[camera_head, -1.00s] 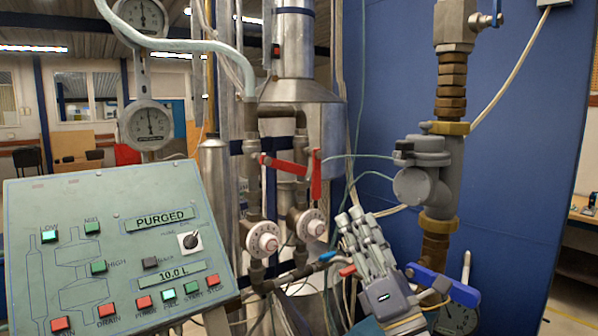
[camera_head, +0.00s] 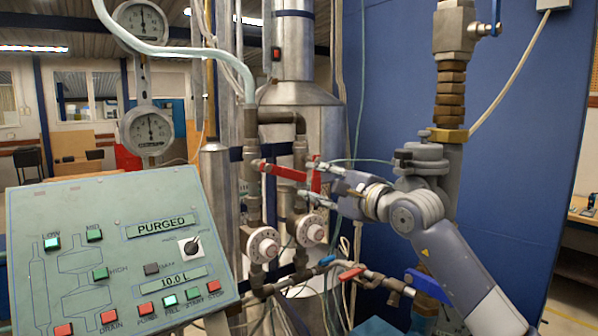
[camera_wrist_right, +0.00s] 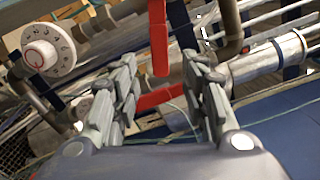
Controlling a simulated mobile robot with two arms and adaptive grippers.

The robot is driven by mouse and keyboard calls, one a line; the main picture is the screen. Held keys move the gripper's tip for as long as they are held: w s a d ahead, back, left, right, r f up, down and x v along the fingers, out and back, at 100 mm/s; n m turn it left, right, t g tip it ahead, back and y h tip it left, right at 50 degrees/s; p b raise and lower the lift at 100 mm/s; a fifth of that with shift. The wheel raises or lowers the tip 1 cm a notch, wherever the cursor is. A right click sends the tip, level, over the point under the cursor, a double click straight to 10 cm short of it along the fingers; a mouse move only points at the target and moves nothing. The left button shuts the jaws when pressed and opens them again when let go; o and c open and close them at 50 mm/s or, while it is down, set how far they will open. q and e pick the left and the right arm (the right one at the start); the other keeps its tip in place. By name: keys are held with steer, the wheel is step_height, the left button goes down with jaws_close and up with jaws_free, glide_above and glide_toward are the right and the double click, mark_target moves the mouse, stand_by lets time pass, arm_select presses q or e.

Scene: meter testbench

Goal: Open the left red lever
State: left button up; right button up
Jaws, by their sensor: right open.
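The left red lever (camera_head: 284,171) slants down to the right across the left pipe. The right red lever (camera_head: 315,180) hangs upright just right of it, partly covered by my fingers. My right gripper (camera_head: 312,181) reaches in from the right, open, its fingertips at the right lever and close to the left lever's right end. In the wrist view, my open fingers (camera_wrist_right: 163,95) stand on both sides of a red bar (camera_wrist_right: 157,98). A second red bar (camera_wrist_right: 158,38) stands upright beyond it. I cannot tell whether any finger touches. My left gripper is not in view.
Two white dials (camera_head: 264,244) sit on the pipes below the levers. A control panel (camera_head: 110,245) reading PURGED fills the lower left.

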mark_target(296, 176)
steer(key=p+x, duration=0.2)
steer(key=x, duration=0.3)
steer(key=shift+w+a+r, duration=0.15)
steer(key=shift+w+a, duration=0.05)
steer(key=shift+p+x, duration=0.5)
steer(key=shift+x, duration=0.25)
steer(key=shift+c, duration=0.6)
jaws_close()
